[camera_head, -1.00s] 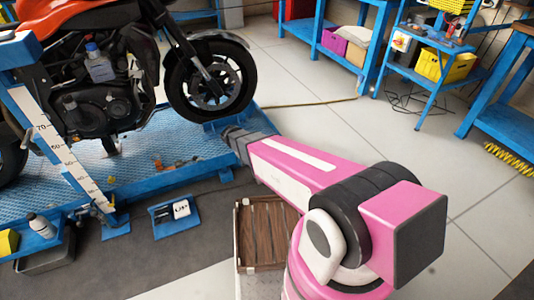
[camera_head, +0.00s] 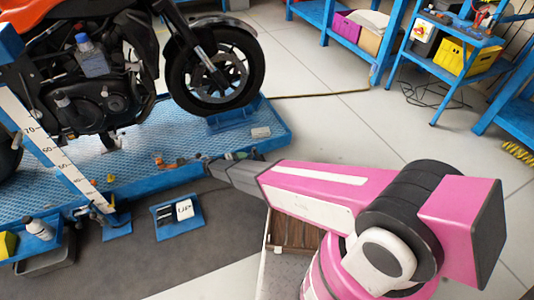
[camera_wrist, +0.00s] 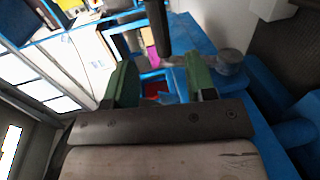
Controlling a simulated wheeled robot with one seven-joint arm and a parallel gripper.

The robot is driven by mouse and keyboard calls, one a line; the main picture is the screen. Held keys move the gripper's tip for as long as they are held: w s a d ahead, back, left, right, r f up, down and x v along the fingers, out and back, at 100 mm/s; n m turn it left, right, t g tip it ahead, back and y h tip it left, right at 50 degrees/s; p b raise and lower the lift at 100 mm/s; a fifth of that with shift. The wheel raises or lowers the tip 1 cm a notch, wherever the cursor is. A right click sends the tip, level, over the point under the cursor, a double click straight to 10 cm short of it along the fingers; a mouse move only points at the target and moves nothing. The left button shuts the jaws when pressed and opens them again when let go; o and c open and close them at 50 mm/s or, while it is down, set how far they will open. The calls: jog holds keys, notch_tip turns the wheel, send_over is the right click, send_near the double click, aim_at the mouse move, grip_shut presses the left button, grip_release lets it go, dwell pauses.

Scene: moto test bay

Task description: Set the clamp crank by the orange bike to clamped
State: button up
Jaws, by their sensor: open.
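The orange bike (camera_head: 105,80) stands on a blue lift platform (camera_head: 190,148) at the left of the head view. My arm reaches left to the platform's near edge, and my gripper's small end is hard to make out there. In the wrist view, my gripper (camera_wrist: 162,88) shows two green fingers spread apart with nothing held. A dark upright rod (camera_wrist: 163,28) shows between and beyond the fingers, apart from both. A grey link seems to join it to a round grey-blue knob (camera_wrist: 231,62) at right; this looks like the clamp crank. In the head view I cannot make the crank out.
Blue platform surfaces lie close by my gripper at the right of the wrist view. A wooden-slatted crate (camera_head: 290,233) stands under my arm. A small blue tray (camera_head: 178,217) sits before the platform. A blue cart (camera_head: 455,40) stands far right. The floor right of the platform is mostly clear.

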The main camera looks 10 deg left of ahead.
jog(key=x, duration=1)
jog(key=shift+w+d, duration=0.25)
jog(key=shift+d, duration=0.05)
grip_shut()
